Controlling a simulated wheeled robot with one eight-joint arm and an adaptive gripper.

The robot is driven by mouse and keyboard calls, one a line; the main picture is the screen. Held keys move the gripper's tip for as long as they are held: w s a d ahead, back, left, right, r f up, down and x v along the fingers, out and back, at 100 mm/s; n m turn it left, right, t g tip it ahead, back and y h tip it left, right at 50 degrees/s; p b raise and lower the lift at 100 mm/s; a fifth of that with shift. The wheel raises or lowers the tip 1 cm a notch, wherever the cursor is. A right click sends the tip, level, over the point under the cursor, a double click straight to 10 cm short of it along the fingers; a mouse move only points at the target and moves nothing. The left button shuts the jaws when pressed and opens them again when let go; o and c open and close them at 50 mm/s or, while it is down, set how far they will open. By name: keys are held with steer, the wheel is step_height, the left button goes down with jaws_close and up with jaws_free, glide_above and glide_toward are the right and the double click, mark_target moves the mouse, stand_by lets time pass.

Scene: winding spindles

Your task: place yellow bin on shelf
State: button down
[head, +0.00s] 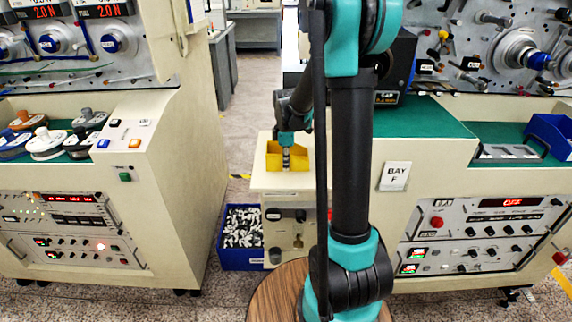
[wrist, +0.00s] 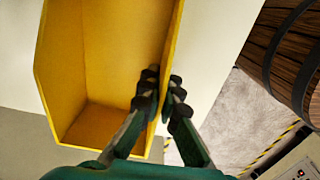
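The yellow bin (head: 273,161) is at the top of the small cream cabinet (head: 265,186) in the middle of the head view; I cannot tell whether it touches that top. In the wrist view the open, empty yellow bin (wrist: 112,48) fills the upper left. My gripper (wrist: 166,80) has one finger inside the bin and one outside, closed on its right wall. In the head view my gripper (head: 286,153) is at the bin, partly hiding it. No shelf can be singled out with certainty.
A blue bin (head: 240,258) of small parts stands on the floor beside the cabinet. A wooden barrel (head: 272,292) is in front; its side shows in the wrist view (wrist: 285,50). Green-topped machines stand left and right, with an aisle between. Another blue bin (head: 551,134) is at right.

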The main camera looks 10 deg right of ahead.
steer(key=c, duration=1.7)
jaws_free()
steer(key=shift+f, duration=0.1)
step_height(320, 180, up, 12)
steer(key=s+f+m+t, duration=0.1)
steer(key=s+f+m, duration=0.3)
steer(key=s, duration=0.3)
steer(key=s+d+f+m+t, duration=0.1)
steer(key=s+f+m, duration=0.3)
steer(key=s+m, duration=0.2)
steer(key=s+d+f+m+t, duration=0.1)
steer(key=s+f+m, duration=0.3)
steer(key=s, duration=0.5)
steer(key=shift+s+f+m+t, duration=0.3)
steer(key=shift+m+t, duration=0.3)
steer(key=shift+m, duration=0.3)
